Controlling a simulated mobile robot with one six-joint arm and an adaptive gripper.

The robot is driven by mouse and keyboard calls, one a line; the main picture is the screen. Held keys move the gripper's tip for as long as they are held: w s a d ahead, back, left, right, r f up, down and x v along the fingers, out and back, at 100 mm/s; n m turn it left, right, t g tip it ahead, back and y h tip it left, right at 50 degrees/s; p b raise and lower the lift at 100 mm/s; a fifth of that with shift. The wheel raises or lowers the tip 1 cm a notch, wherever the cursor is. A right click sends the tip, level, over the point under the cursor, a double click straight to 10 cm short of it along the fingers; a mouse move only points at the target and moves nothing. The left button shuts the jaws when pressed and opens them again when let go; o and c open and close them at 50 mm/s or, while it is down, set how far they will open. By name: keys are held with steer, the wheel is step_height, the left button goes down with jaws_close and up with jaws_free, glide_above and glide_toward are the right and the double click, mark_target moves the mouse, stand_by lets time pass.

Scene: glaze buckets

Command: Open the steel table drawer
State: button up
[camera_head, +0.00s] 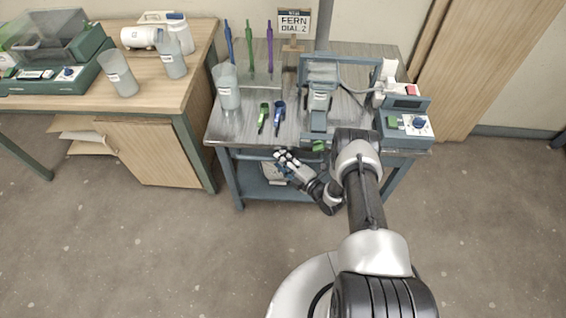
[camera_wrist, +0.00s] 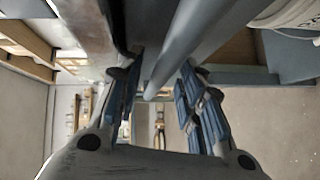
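The steel table (camera_head: 232,126) stands in front of me, with a grey metal top on a blue-grey frame. My gripper (camera_head: 285,158) is at its front, just below the top edge and left of the middle. The drawer front and handle cannot be clearly made out in the head view. In the wrist view, my gripper (camera_wrist: 158,100) is open, with its blue-padded fingers well apart. A blue-grey bar (camera_wrist: 185,50) runs into the gap between them; whether it is the drawer's handle or a table rail I cannot tell. I see no clear contact.
The tabletop holds a cloudy beaker (camera_head: 228,88), green and blue tools (camera_head: 263,117), a clamp-like device (camera_head: 319,105) and a dial box (camera_head: 408,124). A white object (camera_head: 272,172) sits on the lower shelf. A wooden bench (camera_head: 150,95) stands left. The floor in front is clear.

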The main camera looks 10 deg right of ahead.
steer(key=shift+c, duration=0.5)
jaws_close()
